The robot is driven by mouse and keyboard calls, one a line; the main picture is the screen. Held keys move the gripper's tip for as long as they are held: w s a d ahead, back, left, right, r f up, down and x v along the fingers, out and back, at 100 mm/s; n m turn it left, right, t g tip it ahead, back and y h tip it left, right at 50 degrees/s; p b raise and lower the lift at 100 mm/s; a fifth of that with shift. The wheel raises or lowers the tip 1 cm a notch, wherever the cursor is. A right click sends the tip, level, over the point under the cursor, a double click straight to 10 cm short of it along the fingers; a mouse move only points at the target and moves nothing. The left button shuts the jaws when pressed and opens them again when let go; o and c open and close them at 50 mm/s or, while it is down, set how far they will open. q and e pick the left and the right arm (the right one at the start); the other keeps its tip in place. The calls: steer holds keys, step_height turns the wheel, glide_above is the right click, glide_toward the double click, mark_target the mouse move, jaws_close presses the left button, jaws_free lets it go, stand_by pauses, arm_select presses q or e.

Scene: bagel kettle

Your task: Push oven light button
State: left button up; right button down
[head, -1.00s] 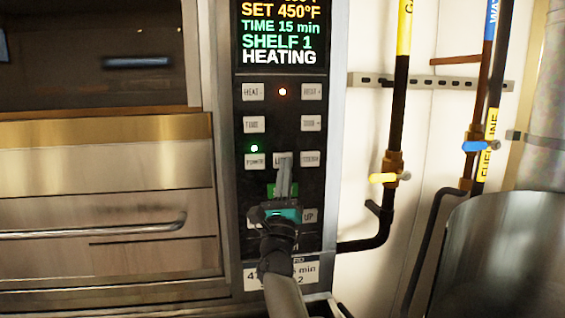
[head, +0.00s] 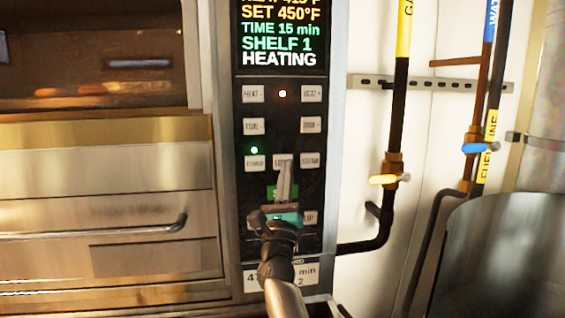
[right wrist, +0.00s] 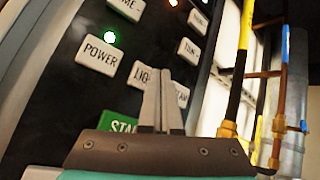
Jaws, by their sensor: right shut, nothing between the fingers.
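The oven's LIGHT button (head: 278,159) is a small pale key in the middle column of the black control panel. In the right wrist view its lettering (right wrist: 141,77) is partly hidden behind my fingers. My right gripper (head: 286,162) is shut and empty, with its fingertips at the LIGHT button. It also shows in the right wrist view (right wrist: 163,75), where I cannot tell whether the tips still touch the key. The oven window (head: 90,75) shows a lit interior with orange-brown pieces on a shelf. My left gripper is not in view.
The POWER button (right wrist: 101,54) is left of my fingers, under a green lamp. The green START button (right wrist: 119,124) is just below. The display (head: 281,35) reads HEATING. A yellow-handled gas pipe (head: 398,110) and a metal drum (head: 500,255) stand to the right.

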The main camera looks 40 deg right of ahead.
steer(key=s+a+p, duration=0.2)
steer(key=s+a, duration=0.1)
steer(key=s, duration=0.2)
stand_by(0.5)
steer(key=shift+s+d, duration=0.1)
steer(key=shift+s, duration=0.05)
